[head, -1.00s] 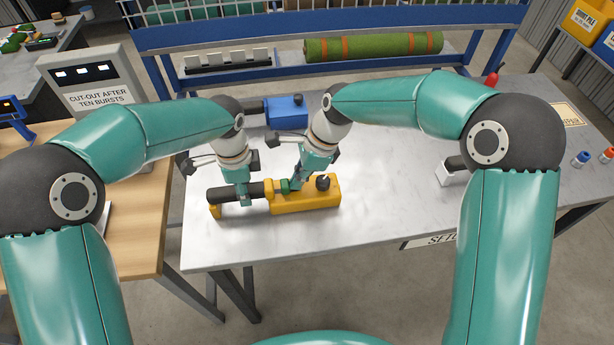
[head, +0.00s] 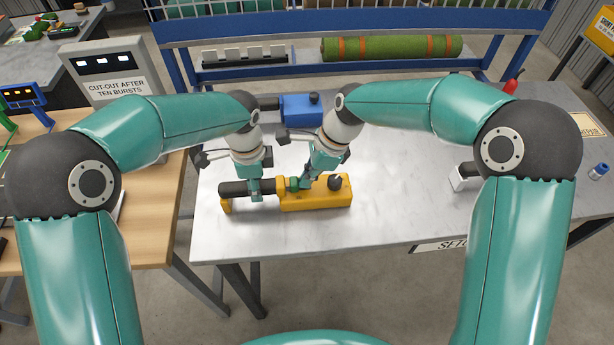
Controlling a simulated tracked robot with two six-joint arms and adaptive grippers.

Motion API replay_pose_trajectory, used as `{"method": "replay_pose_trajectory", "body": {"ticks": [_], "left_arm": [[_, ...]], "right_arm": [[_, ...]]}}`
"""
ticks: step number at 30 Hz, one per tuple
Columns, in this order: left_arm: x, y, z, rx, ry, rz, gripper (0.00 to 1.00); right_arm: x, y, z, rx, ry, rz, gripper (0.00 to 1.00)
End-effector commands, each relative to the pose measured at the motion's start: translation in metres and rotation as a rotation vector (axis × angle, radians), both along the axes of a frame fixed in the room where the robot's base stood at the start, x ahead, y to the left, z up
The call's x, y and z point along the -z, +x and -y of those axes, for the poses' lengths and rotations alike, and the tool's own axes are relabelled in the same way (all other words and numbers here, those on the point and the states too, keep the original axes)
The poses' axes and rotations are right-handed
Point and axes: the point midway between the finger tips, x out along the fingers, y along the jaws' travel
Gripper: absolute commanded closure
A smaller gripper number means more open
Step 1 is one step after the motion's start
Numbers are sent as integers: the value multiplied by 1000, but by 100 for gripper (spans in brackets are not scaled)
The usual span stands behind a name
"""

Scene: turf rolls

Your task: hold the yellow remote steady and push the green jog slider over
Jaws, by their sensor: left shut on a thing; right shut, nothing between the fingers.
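The yellow remote (head: 318,199) lies on the metal table with its dark grip bar (head: 233,189) pointing left and a black knob on its top right. My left gripper (head: 256,192) is shut around the dark bar. The green jog slider (head: 294,184) sits at the left end of the yellow body. My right gripper (head: 304,183) is shut and empty, with its tips right beside the slider on its right. I cannot tell whether they touch it. The fingers hide part of the slider and its track.
A blue remote (head: 301,110) of like shape lies behind my arms. A rack with a green turf roll (head: 392,47) stands at the back. A grey cut-out sign box (head: 110,72) stands at left.

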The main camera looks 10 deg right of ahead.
Motion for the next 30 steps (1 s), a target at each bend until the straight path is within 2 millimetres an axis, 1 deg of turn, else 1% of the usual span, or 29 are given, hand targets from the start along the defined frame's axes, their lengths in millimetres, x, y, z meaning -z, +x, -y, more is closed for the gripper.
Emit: {"method": "replay_pose_trajectory", "body": {"ticks": [1,26,30], "left_arm": [[5,-3,4,4,-4,-10,100],[4,-2,5,4,-6,-6,100],[4,-2,5,4,-6,-5,100]], "right_arm": [[0,0,-4,1,6,2,100],[-1,0,-4,0,6,2,100],[-7,1,-2,0,6,5,100]]}}
